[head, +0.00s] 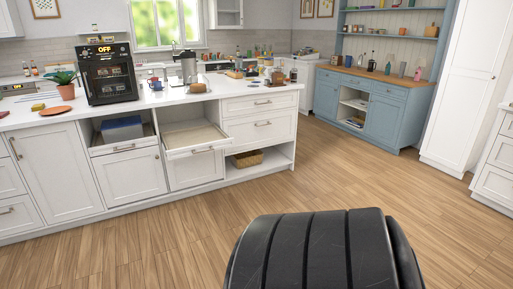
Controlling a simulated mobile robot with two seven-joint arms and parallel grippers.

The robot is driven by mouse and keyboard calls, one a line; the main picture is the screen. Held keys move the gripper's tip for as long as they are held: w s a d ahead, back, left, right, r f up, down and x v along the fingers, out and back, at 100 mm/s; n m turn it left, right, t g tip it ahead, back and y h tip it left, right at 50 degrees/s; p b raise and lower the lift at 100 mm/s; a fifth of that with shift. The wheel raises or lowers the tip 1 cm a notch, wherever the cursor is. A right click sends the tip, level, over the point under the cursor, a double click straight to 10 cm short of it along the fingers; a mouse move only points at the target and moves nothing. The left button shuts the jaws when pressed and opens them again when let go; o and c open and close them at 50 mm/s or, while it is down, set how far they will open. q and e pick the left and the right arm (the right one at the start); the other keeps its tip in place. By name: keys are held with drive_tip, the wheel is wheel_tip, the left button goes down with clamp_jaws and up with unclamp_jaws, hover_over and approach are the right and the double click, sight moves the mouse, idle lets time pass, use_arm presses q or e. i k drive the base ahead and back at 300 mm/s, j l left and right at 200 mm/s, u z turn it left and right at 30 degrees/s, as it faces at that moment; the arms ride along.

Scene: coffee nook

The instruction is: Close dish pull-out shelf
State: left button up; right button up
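A white pull-out shelf (197,152) with a beige bottom sticks out of the white cabinet row, under the counter. It is slid out toward me and looks empty. I cannot tell from the view which one is named the dish shelf, but the extended one is plainly open. Neither of my grippers is in view.
The counter (190,97) carries a black oven (108,73), a coffee machine (187,67) and several small items. A basket (247,158) sits in a low open niche. A blue cabinet (372,104) stands at the back right. The wooden floor (150,245) before the cabinets is clear.

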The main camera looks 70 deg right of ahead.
sight(178, 143)
drive_tip(key=l+z, duration=0.1)
drive_tip(key=z, duration=1.9)
drive_tip(key=i+j, duration=0.25)
drive_tip(key=i, duration=0.65)
drive_tip(key=i+j+u, duration=0.15)
drive_tip(key=i, duration=0.8)
drive_tip(key=i+j, duration=0.2)
drive_tip(key=i, duration=0.7)
drive_tip(key=j+u, duration=0.05)
